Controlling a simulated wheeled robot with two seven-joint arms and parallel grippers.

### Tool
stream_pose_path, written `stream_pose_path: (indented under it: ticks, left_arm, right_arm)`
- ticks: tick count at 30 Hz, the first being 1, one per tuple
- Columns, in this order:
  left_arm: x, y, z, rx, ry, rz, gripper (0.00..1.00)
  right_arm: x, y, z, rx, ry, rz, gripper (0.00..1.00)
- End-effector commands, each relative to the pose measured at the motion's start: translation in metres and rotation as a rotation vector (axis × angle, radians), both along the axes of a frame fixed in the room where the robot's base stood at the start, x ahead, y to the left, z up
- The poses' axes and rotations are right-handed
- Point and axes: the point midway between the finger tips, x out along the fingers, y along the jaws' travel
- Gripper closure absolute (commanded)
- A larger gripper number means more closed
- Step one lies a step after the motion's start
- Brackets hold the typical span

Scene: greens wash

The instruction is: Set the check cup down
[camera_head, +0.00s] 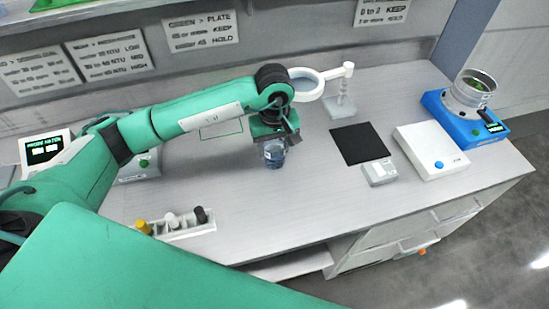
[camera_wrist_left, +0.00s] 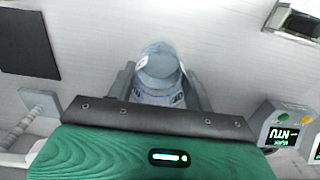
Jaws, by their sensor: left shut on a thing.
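The check cup (camera_head: 273,153) is a small clear, bluish cup below my left gripper (camera_head: 272,140) in the head view, over the middle of the bench. In the left wrist view the cup (camera_wrist_left: 160,72) sits between the two dark fingers of my left gripper (camera_wrist_left: 160,90), which are shut on it. It looks upright. Whether its base touches the bench is hard to tell. A thin green outlined rectangle (camera_head: 222,129) is marked on the bench to the left of the cup. My right gripper is not in view.
A black mat (camera_head: 359,144), small grey box (camera_head: 380,171) and white device (camera_head: 430,151) stand to the right, with a blue device (camera_head: 465,122) beyond. A ring stand (camera_head: 342,100) is behind. A rack of bottles (camera_head: 178,226) is at front left.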

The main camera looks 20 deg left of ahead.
Motion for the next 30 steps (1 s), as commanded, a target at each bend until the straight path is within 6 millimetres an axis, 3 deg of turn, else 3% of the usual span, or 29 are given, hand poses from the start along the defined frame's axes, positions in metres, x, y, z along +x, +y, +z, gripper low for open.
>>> stream_pose_path:
  ticks: [3,11,18,30]
  left_arm:
    - [-0.001,0.000,-0.019,0.001,0.004,0.000,0.74]
    - [0.000,0.000,-0.038,0.001,0.001,-0.001,0.74]
    - [-0.001,0.000,-0.068,0.001,0.002,0.001,0.74]
    - [0.000,0.000,-0.076,0.000,-0.001,-0.001,0.74]
  right_arm:
    - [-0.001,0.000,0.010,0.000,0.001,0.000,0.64]
    - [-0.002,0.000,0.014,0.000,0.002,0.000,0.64]
    - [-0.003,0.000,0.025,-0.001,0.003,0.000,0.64]
    - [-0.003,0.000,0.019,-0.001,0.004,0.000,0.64]
